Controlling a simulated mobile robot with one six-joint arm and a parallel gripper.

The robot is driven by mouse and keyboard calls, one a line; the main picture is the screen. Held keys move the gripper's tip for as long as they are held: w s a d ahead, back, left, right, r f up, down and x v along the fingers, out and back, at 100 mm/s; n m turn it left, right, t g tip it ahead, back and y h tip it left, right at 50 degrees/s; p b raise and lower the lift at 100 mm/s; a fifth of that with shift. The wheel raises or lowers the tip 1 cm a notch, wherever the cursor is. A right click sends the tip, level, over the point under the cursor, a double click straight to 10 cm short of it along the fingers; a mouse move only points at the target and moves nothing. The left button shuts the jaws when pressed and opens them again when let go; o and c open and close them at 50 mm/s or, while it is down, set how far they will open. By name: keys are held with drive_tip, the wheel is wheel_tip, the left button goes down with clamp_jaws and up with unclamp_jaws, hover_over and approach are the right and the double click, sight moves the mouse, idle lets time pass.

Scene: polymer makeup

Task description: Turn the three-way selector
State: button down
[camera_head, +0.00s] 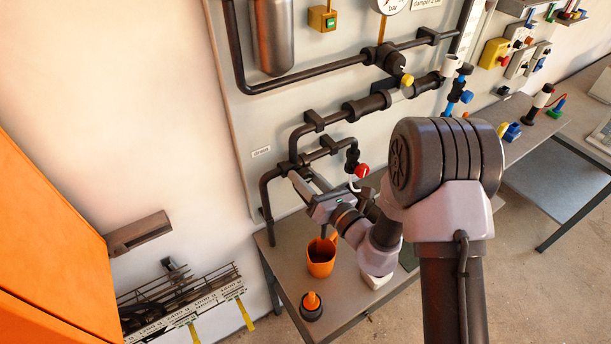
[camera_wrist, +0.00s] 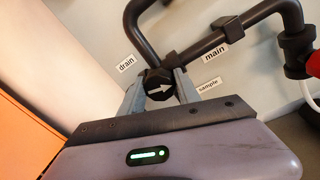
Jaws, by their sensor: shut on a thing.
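The three-way selector (camera_wrist: 157,84) is a dark knob with a white arrow, set on the dark pipework. Labels around it read drain (camera_wrist: 126,63), main (camera_wrist: 215,53) and sample (camera_wrist: 208,86). In the wrist view the arrow points right, roughly toward the sample label. My gripper (camera_wrist: 157,92) is shut on the selector, one finger on each side of it. In the head view my gripper (camera_head: 302,182) reaches the pipes at the lower left of the panel. The selector is hidden there behind my gripper.
A red knob (camera_head: 361,171) with a white hose hangs just right of my gripper. Below, an orange jug (camera_head: 321,258) and a dark bottle with an orange top (camera_head: 311,305) stand on the grey bench (camera_head: 345,296). An orange cabinet (camera_head: 45,255) stands at the left.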

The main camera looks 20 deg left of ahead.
drive_tip(key=m+p, duration=0.1)
drive_tip(key=m, duration=0.2)
drive_tip(key=shift+m+t, duration=0.3)
drive_tip(key=shift+m, duration=0.1)
drive_tip(key=m+p, duration=0.1)
drive_tip(key=m, duration=0.2)
drive_tip(key=shift+m+p, duration=0.3)
drive_tip(key=shift+m, duration=0.1)
drive_tip(key=m+p, duration=0.1)
drive_tip(key=m, duration=0.3)
drive_tip(key=shift+t+p, duration=0.3)
drive_tip(key=shift+p, duration=0.05)
drive_tip(key=shift+m+t+p, duration=0.3)
drive_tip(key=shift+m+p, duration=0.65)
drive_tip(key=shift+m, duration=1.35)
drive_tip(key=shift+w+h, duration=0.1)
drive_tip(key=shift+h, duration=0.2)
drive_tip(key=c, duration=0.9)
unclamp_jaws()
drive_tip(key=shift+f, duration=0.1)
